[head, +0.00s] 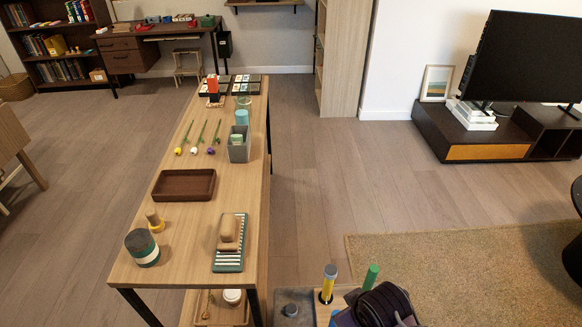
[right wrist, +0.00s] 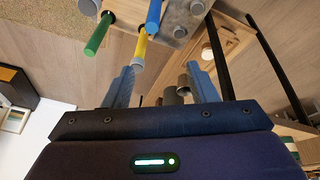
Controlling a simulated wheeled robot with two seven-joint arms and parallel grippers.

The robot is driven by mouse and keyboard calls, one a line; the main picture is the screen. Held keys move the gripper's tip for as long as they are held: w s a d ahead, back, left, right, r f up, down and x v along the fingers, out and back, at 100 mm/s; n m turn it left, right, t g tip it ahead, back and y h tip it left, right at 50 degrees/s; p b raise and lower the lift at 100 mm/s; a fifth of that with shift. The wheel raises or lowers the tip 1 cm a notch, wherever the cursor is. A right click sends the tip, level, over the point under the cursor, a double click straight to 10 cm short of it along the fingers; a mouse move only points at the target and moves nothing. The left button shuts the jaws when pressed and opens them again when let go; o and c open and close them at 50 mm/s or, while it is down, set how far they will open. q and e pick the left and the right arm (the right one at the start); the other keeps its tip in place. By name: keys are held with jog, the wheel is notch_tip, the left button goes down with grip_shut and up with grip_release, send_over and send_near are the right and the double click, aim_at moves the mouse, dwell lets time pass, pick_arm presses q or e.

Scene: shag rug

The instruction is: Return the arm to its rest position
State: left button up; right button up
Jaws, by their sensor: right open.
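My right gripper (right wrist: 162,88) is open in the right wrist view, its two blue-grey fingers spread apart with nothing held between them. In the head view, part of my right arm (head: 383,306) shows at the bottom edge, right of the long wooden table. It is beside a green peg (head: 371,275) and a yellow peg (head: 328,281). The right wrist view also shows the green peg (right wrist: 97,36), the yellow peg (right wrist: 139,52) and a blue peg (right wrist: 154,18) beyond the fingers. My left gripper is in neither view.
The long wooden table (head: 181,235) holds a dark tray (head: 184,185), a grey bin (head: 239,147), a striped green tray (head: 229,263) and a dark cup-like object (head: 142,247). A lower shelf sits beneath it. Open floor (head: 310,190) lies right of the table, then a shag rug (head: 460,270).

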jog(key=s+d+r+m, duration=0.4)
jog(key=s+d+r, duration=0.1)
jog(key=d+r, duration=0.1)
notch_tip(320, 180, down, 30)
jog(key=s+f+g, duration=0.1)
jog(key=s+g, duration=0.1)
jog(key=s, duration=0.1)
jog(key=s+d+f, duration=0.1)
jog(key=s+f, duration=0.7)
jog(key=s, duration=0.1)
jog(key=s+d+f, duration=0.2)
jog(key=s+f, duration=0.7)
jog(key=s, duration=0.1)
jog(key=shift+s+d+n+g+h, duration=0.15)
jog(key=shift+d+n+g+h, duration=0.15)
jog(key=shift+g+h, duration=0.1)
jog(key=shift+f, duration=0.1)
jog(key=shift+s, duration=0.1)
